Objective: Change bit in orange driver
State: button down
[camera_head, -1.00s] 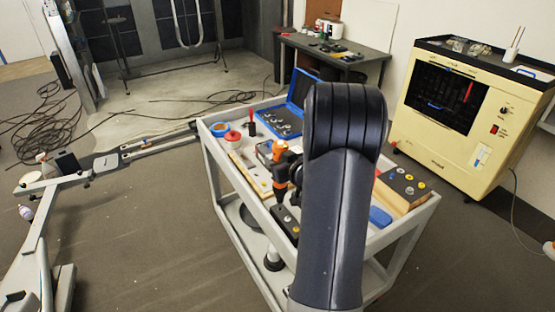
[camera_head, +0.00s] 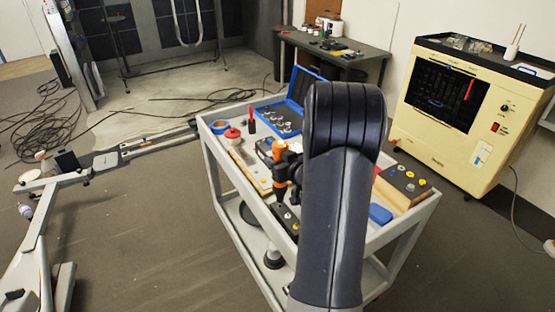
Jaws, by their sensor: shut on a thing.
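An orange driver (camera_head: 281,172) stands roughly upright over the middle of the white cart, just left of my dark arm. My gripper (camera_head: 294,170) is beside it, mostly hidden behind my arm, and shut on the driver. The driver's tip and any bit in it are too small to make out. An open blue case (camera_head: 299,88) with several round metal pieces lies at the cart's back. A black block with a yellow piece (camera_head: 286,218) lies below the driver. A wooden block with a dark top and several coloured knobs (camera_head: 404,184) sits at the cart's right.
The cart's pale rim (camera_head: 236,182) bounds the work surface. A red round item (camera_head: 232,134), a blue ring (camera_head: 219,127), a red-handled tool (camera_head: 251,122) and a blue item (camera_head: 380,214) lie on it. A cream cabinet (camera_head: 440,143) stands right; a grey bench (camera_head: 340,55) stands behind.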

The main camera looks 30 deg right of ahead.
aim_at(278, 140)
jog(key=shift+f+b, duration=1.15)
jog(key=shift+f, duration=0.25)
dwell(1.4)
jog(key=shift+r, duration=0.1)
dwell(0.4)
jog(key=shift+r+p, duration=2.25)
jog(key=shift+r, duration=0.25)
jog(key=shift+r+p, duration=2.15)
jog(key=shift+r, duration=0.3)
